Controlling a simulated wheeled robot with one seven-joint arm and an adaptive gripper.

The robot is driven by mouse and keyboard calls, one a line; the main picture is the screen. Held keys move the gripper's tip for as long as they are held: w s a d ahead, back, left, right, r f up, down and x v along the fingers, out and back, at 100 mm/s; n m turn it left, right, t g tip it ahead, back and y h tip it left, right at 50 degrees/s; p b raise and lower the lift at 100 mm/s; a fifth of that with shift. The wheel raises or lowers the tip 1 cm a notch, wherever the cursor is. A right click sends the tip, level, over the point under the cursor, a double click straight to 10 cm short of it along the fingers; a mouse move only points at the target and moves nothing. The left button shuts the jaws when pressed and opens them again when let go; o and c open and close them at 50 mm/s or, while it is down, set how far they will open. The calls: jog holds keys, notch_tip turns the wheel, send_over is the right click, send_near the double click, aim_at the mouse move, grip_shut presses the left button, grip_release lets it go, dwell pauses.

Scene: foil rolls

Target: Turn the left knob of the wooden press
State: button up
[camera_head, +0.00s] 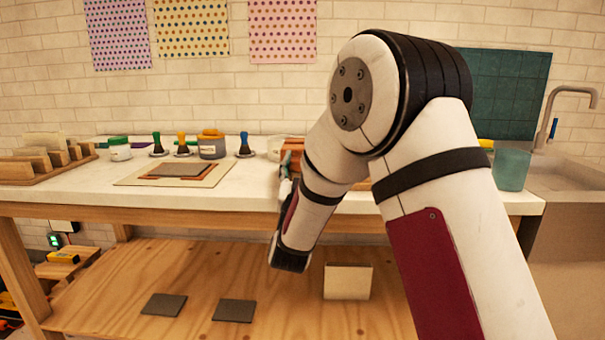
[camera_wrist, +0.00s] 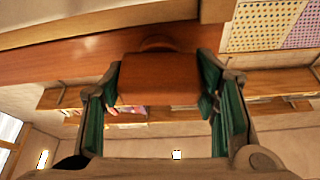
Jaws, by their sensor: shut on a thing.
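In the wrist view, a reddish-brown wooden knob (camera_wrist: 160,82) sits between the green-padded fingers of my gripper (camera_wrist: 158,88), which is shut on it. Behind it, the wooden press (camera_wrist: 50,65) shows as a broad reddish-brown beam across the upper part of the wrist view. In the head view, only a small reddish part of the press (camera_head: 292,149) shows on the worktable, left of my arm; my arm hides most of it. My gripper (camera_head: 286,188) is partly visible there at the table's front edge. The other knob cannot be made out.
The white worktable (camera_head: 60,190) holds a mat with stacked sheets (camera_head: 180,171), several stamps and jars, and a wooden rack (camera_head: 45,160) at left. A teal cup (camera_head: 511,169) stands right, near the sink. A lower shelf (camera_head: 190,275) holds dark tiles.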

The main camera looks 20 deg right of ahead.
jog(key=o, duration=1.2)
jog(key=shift+c, duration=0.2)
jog(key=v, duration=1.2)
jog(key=shift+r, duration=0.1)
